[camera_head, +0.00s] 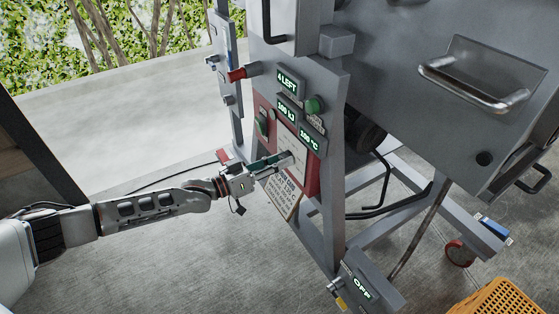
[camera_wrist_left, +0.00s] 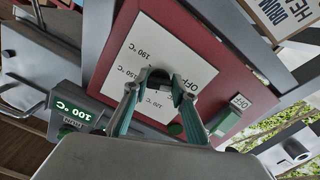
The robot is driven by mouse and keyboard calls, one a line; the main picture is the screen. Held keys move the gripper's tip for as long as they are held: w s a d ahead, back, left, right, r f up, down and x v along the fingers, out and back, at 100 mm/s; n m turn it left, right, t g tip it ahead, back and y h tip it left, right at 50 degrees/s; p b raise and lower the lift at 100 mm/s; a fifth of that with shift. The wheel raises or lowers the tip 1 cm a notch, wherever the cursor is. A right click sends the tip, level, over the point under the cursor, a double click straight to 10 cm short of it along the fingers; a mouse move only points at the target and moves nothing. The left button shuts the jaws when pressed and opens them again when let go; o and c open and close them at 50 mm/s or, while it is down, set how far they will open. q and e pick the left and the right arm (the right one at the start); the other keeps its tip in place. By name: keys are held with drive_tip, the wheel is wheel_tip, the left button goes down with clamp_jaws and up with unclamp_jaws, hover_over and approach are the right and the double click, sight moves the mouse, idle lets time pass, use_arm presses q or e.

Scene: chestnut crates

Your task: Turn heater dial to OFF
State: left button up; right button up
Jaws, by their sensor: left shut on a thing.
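The heater dial (camera_wrist_left: 158,75) is a dark round knob on a white plate (camera_wrist_left: 150,48) marked OFF, 110, 150 and 190 °C, set on a red panel (camera_wrist_left: 105,82). My left gripper (camera_wrist_left: 156,90) is shut on the dial, with a finger on either side of it. In the head view my left gripper (camera_head: 284,160) reaches the red panel (camera_head: 312,178) from the left and hides the dial. I cannot tell which mark the dial points to. A green-lit display (camera_head: 309,139) reads 100 °C. My right gripper is not in view.
Displays reading 4 LEFT (camera_head: 287,83) and 100 kJ (camera_head: 287,110) sit above, near a green button (camera_head: 315,105) and a red knob (camera_head: 237,75). A low box (camera_head: 362,288) shows OFF. A yellow crate (camera_head: 497,300) stands at lower right. The floor at left is clear.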

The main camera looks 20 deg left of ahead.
use_arm(q)
drive_tip(key=shift+f, duration=0.1)
idle(0.4)
drive_tip(key=o, duration=1.1)
drive_tip(key=v, duration=1.2)
